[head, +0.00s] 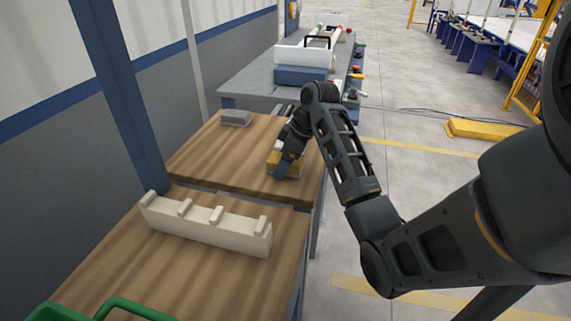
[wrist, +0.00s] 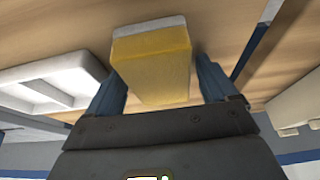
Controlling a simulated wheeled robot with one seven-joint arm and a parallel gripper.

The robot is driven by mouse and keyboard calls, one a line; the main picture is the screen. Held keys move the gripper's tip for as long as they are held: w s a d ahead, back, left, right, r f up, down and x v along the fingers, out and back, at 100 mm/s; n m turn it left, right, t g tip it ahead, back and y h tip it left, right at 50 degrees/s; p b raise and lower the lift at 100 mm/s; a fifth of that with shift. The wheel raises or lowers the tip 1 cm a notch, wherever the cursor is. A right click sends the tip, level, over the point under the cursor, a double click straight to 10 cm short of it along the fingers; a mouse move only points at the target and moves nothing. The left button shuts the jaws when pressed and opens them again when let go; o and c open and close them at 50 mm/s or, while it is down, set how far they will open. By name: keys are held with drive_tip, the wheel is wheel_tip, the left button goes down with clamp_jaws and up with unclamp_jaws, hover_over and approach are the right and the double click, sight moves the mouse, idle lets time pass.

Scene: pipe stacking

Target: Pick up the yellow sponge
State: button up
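The yellow sponge (wrist: 155,65) has a pale grey-white layer along one edge. In the head view it (head: 274,157) lies at the right side of the farther wooden tabletop, partly hidden by my gripper. My gripper (head: 283,168) is down at the sponge. In the wrist view the two blue fingers of my gripper (wrist: 160,78) stand on either side of the sponge. The left finger is very close to it or touching. A narrow gap shows between the right finger and the sponge, so the fingers look open around it.
A grey tray-like block (head: 236,118) lies at the back left of the same tabletop. A beige notched rack (head: 207,226) stands on the nearer wooden table (head: 180,277). A green crate (head: 75,312) is at the bottom left. A grey table (head: 245,86) with boxes stands farther back.

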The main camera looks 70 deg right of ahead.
sight(279, 157)
drive_tip(key=c, duration=0.8)
drive_tip(key=shift+c, duration=0.2)
drive_tip(key=shift+r, duration=0.15)
drive_tip(key=shift+r, duration=0.35)
wheel_tip(279, 157, up, 4)
drive_tip(key=shift+f, duration=0.1)
drive_tip(key=s+d+r+p, duration=0.3)
drive_tip(key=s+r+p, duration=0.3)
drive_tip(key=s, duration=0.5)
drive_tip(key=shift+d+r+p, duration=0.2)
drive_tip(key=shift+r+p, duration=0.1)
drive_tip(key=shift+p, duration=0.9)
drive_tip(key=shift+s, duration=0.1)
